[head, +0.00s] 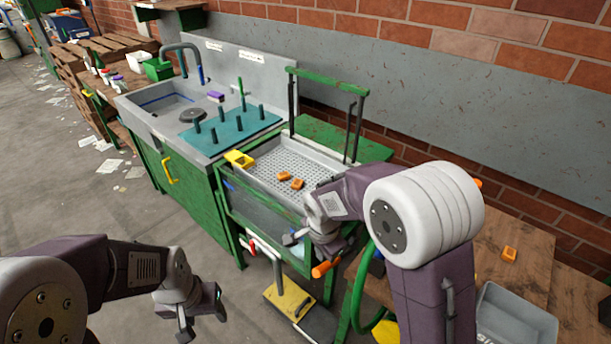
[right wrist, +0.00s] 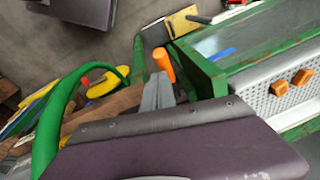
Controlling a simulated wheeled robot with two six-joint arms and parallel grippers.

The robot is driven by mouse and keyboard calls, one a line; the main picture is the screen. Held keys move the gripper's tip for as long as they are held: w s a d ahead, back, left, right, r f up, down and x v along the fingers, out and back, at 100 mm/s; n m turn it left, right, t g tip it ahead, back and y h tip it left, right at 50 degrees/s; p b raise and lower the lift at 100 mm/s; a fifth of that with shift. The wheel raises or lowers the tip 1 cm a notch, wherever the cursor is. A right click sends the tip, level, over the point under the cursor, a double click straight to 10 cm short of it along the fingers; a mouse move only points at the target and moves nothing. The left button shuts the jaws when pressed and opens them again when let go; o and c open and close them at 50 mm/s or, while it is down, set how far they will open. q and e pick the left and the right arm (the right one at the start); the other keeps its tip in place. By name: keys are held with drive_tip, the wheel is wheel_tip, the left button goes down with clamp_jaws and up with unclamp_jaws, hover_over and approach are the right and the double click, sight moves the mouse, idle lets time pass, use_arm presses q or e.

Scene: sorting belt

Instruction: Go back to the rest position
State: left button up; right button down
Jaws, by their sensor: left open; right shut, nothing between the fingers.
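My left gripper (head: 203,326) is at the bottom left of the head view, its fingers apart and empty above the bare floor. My right gripper (head: 322,243) is in front of the grey perforated tray (head: 262,182); its fingertips are hard to make out there. In the right wrist view its grey fingers (right wrist: 158,88) are together with nothing between them. An orange handle (right wrist: 163,62) shows just beyond the fingertips, also in the head view (head: 326,268). I cannot tell whether they touch. Two orange blocks (head: 290,181) lie in the tray.
A grey sink (head: 150,100) and a teal peg mat (head: 232,132) stand at the back. A green frame rises behind the tray. A green hose (head: 356,300) curves beside my right arm. A wooden table (head: 520,262) with a grey bin (head: 515,315) is at right. Floor at left is open.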

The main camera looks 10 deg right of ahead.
drive_tip(key=s+d+r+m+p, duration=0.1)
drive_tip(key=d+r+m, duration=0.1)
drive_tip(key=d+r, duration=0.25)
drive_tip(key=s+d+f+n, duration=0.3)
drive_tip(key=s+n, duration=0.9)
drive_tip(key=n, duration=0.1)
drive_tip(key=shift+f+n+g+y, duration=0.15)
drive_tip(key=shift+n+g+y, duration=0.15)
drive_tip(key=shift+g+y, duration=0.1)
